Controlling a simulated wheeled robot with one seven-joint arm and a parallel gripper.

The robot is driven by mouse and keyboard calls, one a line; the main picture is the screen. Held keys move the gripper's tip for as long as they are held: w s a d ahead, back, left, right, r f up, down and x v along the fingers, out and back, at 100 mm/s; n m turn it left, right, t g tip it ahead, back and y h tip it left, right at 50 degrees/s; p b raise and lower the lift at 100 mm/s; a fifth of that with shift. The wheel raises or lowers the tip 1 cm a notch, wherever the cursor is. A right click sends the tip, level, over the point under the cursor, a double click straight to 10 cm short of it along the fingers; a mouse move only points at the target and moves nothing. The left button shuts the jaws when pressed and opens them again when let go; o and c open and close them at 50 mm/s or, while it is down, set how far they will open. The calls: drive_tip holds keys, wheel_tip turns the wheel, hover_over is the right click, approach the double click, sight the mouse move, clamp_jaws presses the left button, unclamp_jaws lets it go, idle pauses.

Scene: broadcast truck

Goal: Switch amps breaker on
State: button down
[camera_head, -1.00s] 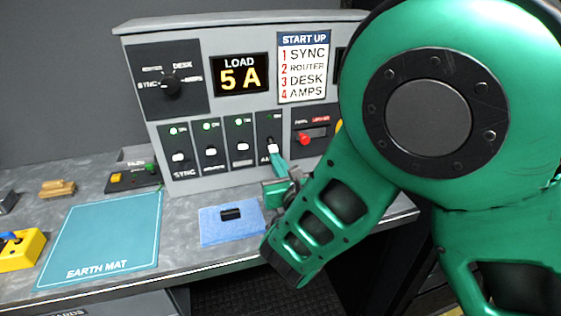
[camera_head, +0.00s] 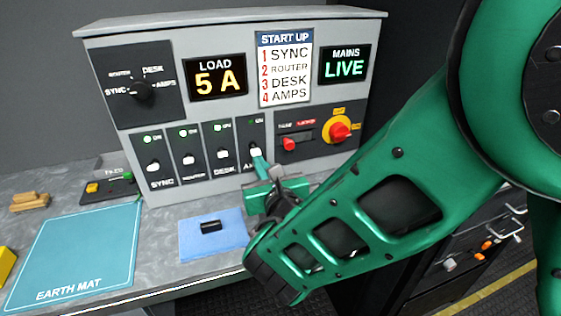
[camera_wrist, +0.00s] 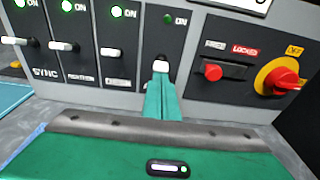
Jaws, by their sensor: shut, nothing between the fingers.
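The amps breaker (camera_head: 255,152) is the rightmost in the row on the grey panel. Its white lever also shows in the wrist view (camera_wrist: 160,66), a little lower below its lamp than the desk lever is below its own. The amps lamp (camera_wrist: 168,18) is dim green, while the other breakers' lamps are bright green. My gripper (camera_head: 258,165) is shut and empty, its green fingertips right at the underside of the amps lever. They appear to touch it in the wrist view (camera_wrist: 161,82); exact contact is hard to tell. The fingers hide the amps label in part.
A red slider (camera_head: 290,143) and a red-and-yellow rotary switch (camera_head: 340,131) sit right of the breakers. The load display (camera_head: 218,79) reads 5 A, and the mains display (camera_head: 345,65) reads LIVE. A blue cloth (camera_head: 205,243) with a black item and an earth mat (camera_head: 80,260) lie on the bench.

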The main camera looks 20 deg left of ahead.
drive_tip(key=shift+r, duration=0.25)
drive_tip(key=shift+s+d+f, duration=0.15)
drive_tip(key=shift+s+f, duration=0.05)
drive_tip(key=shift+f, duration=0.45)
drive_tip(key=shift+s+d+f, duration=0.15)
drive_tip(key=shift+f, duration=0.5)
drive_tip(key=shift+s+d+f, duration=0.15)
drive_tip(key=shift+s+f, duration=0.05)
drive_tip(key=shift+f, duration=0.45)
drive_tip(key=s+d+r, duration=0.4)
drive_tip(key=s+r, duration=0.2)
drive_tip(key=shift+d, duration=0.4)
drive_tip(key=shift+r, duration=0.1)
